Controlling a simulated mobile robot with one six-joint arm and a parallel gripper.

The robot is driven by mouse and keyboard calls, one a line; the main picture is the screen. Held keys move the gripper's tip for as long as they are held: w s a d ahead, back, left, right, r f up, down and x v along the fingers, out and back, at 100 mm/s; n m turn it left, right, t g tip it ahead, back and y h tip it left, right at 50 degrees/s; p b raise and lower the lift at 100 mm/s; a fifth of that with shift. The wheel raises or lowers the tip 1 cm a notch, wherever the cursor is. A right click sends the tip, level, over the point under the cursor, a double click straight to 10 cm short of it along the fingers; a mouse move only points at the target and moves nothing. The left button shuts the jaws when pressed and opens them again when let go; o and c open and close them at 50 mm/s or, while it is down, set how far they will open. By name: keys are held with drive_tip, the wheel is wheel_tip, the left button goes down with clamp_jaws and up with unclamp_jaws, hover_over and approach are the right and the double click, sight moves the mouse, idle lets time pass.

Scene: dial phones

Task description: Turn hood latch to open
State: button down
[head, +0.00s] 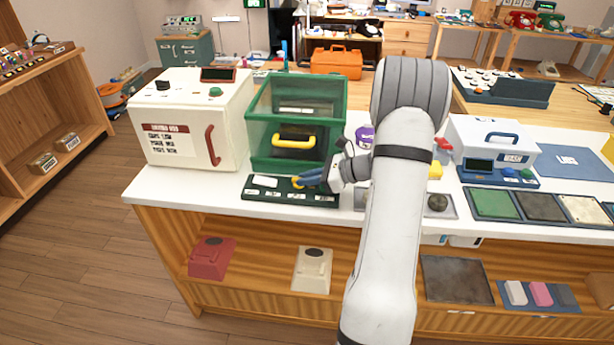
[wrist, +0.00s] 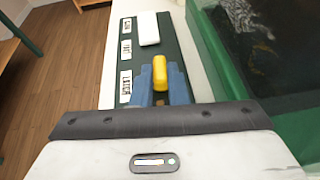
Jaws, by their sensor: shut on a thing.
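The hood (head: 258,150) is a green-framed clear box on the white counter, with a yellow handle (head: 294,141) on its front; its front looks closed. A dark green panel (head: 318,197) lies in front of it and bears a white rocker and a small yellow latch knob (head: 295,182). My blue-fingered gripper (head: 304,181) reaches in from the right, low over the panel. In the wrist view, the yellow knob (wrist: 160,72) stands between my two fingers, which are shut on it. The white rocker (wrist: 148,28) is just beyond, apart from my fingers.
A cream box with a red handle (head: 211,146) stands left of the hood. An orange toolbox (head: 337,62) is behind it. A white case (head: 492,141) and coloured tiles (head: 493,204) are to the right. My arm hides part of the counter's middle.

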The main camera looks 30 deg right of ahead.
drive_tip(key=shift+n+g+y, duration=0.3)
drive_tip(key=shift+n+g, duration=0.2)
drive_tip(key=shift+g, duration=0.1)
drive_tip(key=shift+w+d, duration=0.1)
drive_tip(key=c, duration=1.4)
unclamp_jaws()
drive_tip(key=shift+c, duration=0.2)
drive_tip(key=v, duration=0.8)
